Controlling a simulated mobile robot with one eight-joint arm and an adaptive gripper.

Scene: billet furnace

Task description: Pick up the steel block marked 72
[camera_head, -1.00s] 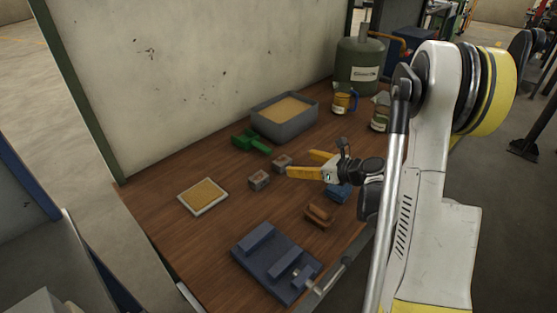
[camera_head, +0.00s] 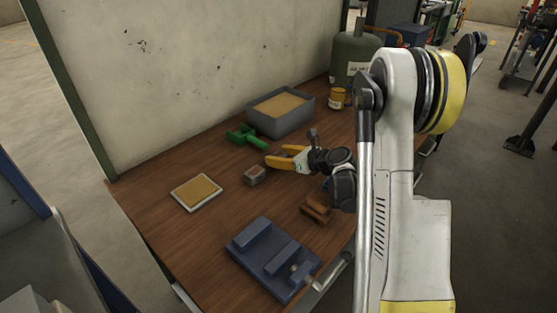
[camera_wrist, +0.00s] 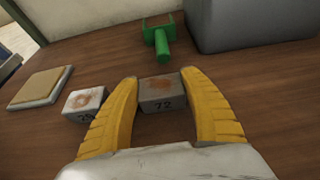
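The steel block marked 72 (camera_wrist: 162,95) is a small grey cube with a rusty top, standing on the wooden table in the wrist view. My gripper (camera_wrist: 160,82) is open, with one yellow finger on each side of this block. Narrow gaps seem to show at its sides; whether either finger touches it is unclear. In the head view my gripper (camera_head: 278,154) is low over the table and hides the block. A second rusty steel block (camera_wrist: 85,103) stands just left of the left finger, its number partly covered. It also shows in the head view (camera_head: 254,176).
A green scoop (camera_wrist: 160,38) and a grey sand bin (camera_head: 283,115) stand behind the blocks. A framed tan pad (camera_head: 196,193) lies left. A blue vise (camera_head: 272,258) and a brown block (camera_head: 317,209) are in front. Bare table lies between pad and vise.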

